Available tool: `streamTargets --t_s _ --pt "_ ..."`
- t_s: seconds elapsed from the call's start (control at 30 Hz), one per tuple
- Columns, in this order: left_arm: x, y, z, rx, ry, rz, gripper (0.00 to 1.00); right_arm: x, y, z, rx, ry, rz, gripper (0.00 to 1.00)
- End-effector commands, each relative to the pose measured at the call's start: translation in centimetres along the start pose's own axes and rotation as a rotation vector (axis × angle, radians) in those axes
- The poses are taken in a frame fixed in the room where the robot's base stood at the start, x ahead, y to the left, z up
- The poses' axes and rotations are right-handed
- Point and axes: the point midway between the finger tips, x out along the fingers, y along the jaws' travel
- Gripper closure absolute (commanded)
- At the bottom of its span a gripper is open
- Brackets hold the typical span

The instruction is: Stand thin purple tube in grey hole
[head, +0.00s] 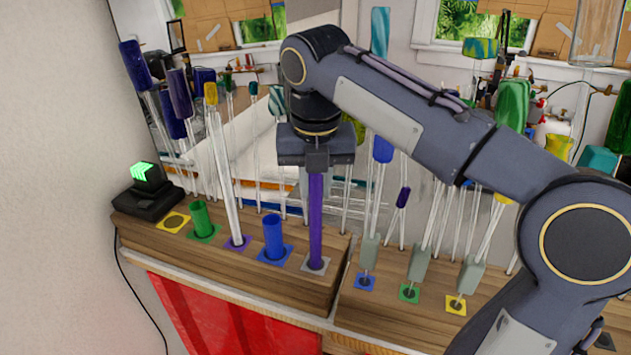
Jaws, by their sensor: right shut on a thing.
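A thin purple tube (316,222) hangs upright below my right gripper (316,166), which is shut on its top end. The tube's lower end is at the grey-marked hole (316,265) in the wooden block. It looks in line with the hole; I cannot tell how deep it sits. The grey square is partly hidden by the tube. My left gripper is not in the head view.
In the same wooden block (220,267) stand a green tube (201,219), a blue tube (274,237) and a clear rod (222,175). The yellow-marked hole (174,222) is empty. Several thin rods stand behind and right. A black device (148,190) sits at left.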

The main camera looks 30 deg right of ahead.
Motion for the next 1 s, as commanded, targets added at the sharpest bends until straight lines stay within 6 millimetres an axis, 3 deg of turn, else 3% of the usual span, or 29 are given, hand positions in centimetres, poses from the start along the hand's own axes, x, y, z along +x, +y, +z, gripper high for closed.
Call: streamTargets --t_s 0.97,1.0 --pt "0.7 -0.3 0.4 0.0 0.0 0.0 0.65 1.3 0.0 -0.2 0.0 0.0 0.0 1.0" --pt "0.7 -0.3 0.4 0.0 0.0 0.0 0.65 1.3 0.0 -0.2 0.0 0.0 0.0 0.78"
